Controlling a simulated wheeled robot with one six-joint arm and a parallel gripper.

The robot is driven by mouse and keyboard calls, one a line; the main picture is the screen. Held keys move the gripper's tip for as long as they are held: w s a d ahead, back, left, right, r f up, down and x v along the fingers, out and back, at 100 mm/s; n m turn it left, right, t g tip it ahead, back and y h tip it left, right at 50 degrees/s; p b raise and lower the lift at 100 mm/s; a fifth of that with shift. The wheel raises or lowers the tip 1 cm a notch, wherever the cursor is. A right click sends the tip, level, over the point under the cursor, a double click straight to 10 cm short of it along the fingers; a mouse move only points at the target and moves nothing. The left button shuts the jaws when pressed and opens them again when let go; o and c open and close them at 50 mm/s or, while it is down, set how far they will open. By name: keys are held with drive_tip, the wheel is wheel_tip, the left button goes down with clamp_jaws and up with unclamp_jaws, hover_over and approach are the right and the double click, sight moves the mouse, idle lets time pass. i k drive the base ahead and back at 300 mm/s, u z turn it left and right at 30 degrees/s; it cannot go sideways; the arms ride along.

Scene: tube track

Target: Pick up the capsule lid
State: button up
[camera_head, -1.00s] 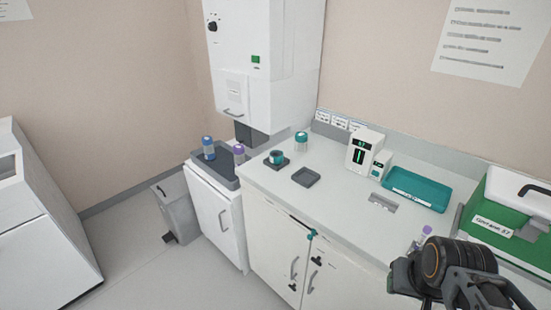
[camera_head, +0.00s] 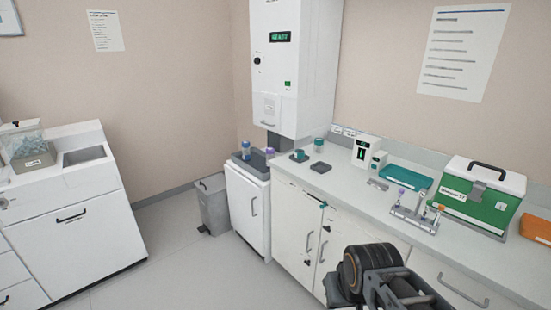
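A short capsule with teal on it (camera_head: 299,155) sits on a dark square pad on the counter, below the tall white wall unit. A taller teal-topped capsule (camera_head: 319,145) stands behind it to the right. At this size I cannot tell which teal part is a loose lid. My gripper (camera_head: 395,290) is at the bottom right, dark and partly cut off by the frame edge. It is well in front of the capsules and apart from them. Its fingertips do not show clearly.
An empty dark square pad (camera_head: 320,168) lies beside the capsules. A grey tray (camera_head: 252,167) holds blue- and purple-capped capsules. A teal tray (camera_head: 405,177), a tube rack (camera_head: 414,217) and a green case (camera_head: 482,205) stand to the right. A grey bin (camera_head: 212,205) is on the floor.

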sight(319, 142)
drive_tip(key=u, duration=1.05)
drive_tip(key=i, duration=2.2)
drive_tip(key=z, duration=0.9)
drive_tip(key=i, duration=0.9)
drive_tip(key=z, duration=1.25)
drive_tip(key=i, duration=0.35)
drive_tip(key=z, duration=0.25)
